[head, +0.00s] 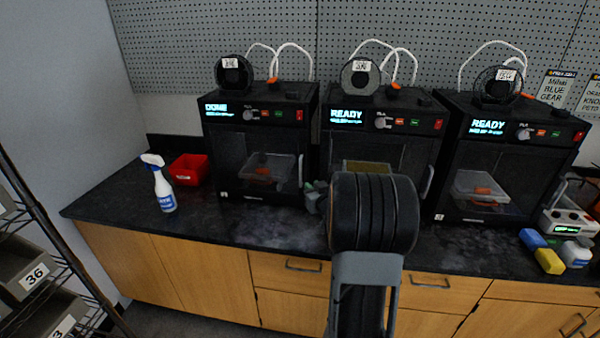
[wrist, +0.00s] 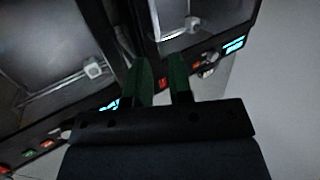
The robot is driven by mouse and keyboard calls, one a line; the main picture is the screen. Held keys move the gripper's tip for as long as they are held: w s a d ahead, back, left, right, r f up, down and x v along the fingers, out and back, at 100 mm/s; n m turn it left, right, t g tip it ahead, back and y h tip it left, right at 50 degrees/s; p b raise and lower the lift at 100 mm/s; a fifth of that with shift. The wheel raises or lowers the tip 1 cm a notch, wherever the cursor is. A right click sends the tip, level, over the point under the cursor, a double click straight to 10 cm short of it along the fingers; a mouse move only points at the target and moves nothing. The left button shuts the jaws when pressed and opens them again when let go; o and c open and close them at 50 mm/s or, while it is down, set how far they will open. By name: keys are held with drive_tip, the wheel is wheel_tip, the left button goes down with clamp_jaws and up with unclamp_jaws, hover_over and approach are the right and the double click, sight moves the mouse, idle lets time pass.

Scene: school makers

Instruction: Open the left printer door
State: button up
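The left printer (head: 258,150) is black, with a lit "DONE" display. Its clear front door (head: 262,165) looks closed, with a pale upright handle (head: 300,170) at the right edge. My gripper (head: 315,197) is low in front of that edge, partly hidden by my arm. In the wrist view my gripper (wrist: 162,65) shows two green fingers apart with nothing seen between them. The left printer (wrist: 205,40) appears upside down beyond them, with a pale bar (wrist: 155,18) at its edge just ahead of the fingers. I cannot tell whether the fingers touch it.
The middle printer (head: 380,130) stands close to the right, and the right printer (head: 500,165) beyond it. A spray bottle (head: 162,185) and a red bin (head: 189,169) stand left of the left printer. The dark counter (head: 265,225) is clear before it.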

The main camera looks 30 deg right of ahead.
drive_tip(key=d+t, duration=0.1)
drive_tip(key=d, duration=0.1)
drive_tip(key=p, duration=0.3)
hover_over(300, 184)
drive_tip(key=shift+w+d+f+y, duration=0.2)
drive_tip(key=shift+d+f+y, duration=0.1)
drive_tip(key=shift+f, duration=0.15)
drive_tip(key=shift+a, duration=0.1)
drive_tip(key=shift+c, duration=0.5)
clamp_jaws()
